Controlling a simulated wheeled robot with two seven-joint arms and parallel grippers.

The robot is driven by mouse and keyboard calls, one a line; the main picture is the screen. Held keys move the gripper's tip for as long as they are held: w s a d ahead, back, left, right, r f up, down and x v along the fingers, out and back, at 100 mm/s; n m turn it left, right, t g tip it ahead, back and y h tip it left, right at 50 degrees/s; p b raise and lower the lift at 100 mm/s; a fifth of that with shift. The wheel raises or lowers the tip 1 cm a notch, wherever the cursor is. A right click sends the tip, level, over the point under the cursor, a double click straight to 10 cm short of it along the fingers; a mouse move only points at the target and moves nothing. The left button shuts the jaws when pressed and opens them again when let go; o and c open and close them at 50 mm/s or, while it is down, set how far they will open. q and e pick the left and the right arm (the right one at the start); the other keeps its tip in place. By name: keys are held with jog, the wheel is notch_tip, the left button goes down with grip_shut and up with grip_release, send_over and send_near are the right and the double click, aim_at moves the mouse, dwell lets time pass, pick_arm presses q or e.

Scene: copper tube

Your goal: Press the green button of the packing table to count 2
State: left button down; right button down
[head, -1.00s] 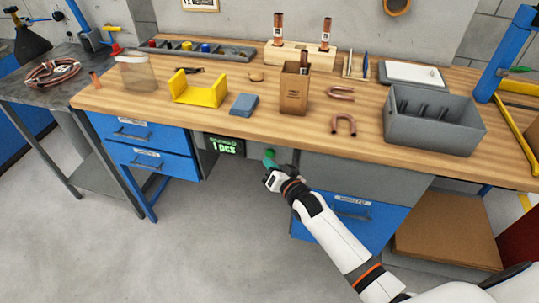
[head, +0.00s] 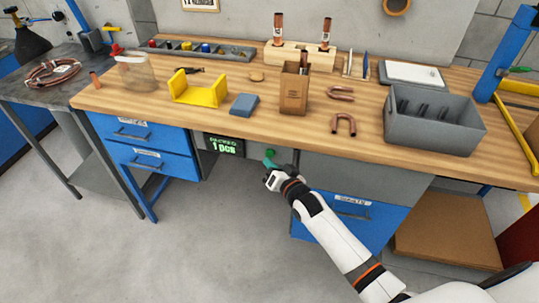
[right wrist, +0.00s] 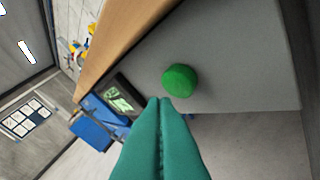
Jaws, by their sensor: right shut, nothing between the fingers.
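The green button (head: 269,154) sits on the grey front panel under the packing table's (head: 215,125) wooden top. It shows larger in the right wrist view (right wrist: 180,80), round and domed. The counter display (head: 223,146) left of the button reads 1 pcs; it also shows in the right wrist view (right wrist: 122,98). My right gripper (head: 269,167) is shut and empty, just below the button in the head view. In the right wrist view its green fingertips (right wrist: 160,102) lie together beside the button, with a small gap in the picture. My left gripper is not in view.
Blue drawers (head: 150,163) flank the display on the left, and another blue drawer (head: 355,215) is behind my right forearm. The tabletop holds a grey bin (head: 435,135), a yellow bracket (head: 199,96), a cardboard box (head: 292,95) and copper tubes (head: 343,124). The floor in front is clear.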

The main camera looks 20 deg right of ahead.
jog(key=shift+w+d, duration=0.25)
jog(key=shift+w, duration=0.1)
jog(key=shift+w+d, duration=0.3)
jog(key=shift+w, duration=0.1)
dwell(0.8)
jog(key=shift+r, duration=0.1)
jog(key=shift+s+a+p, duration=0.45)
jog(key=shift+s+a, duration=0.1)
jog(key=shift+s, duration=0.25)
jog(key=s+a+p, duration=0.2)
jog(key=s+p, duration=0.1)
jog(key=s, duration=0.1)
jog(key=shift+s+a, duration=0.1)
jog(key=shift+a, duration=0.3)
dwell(0.7)
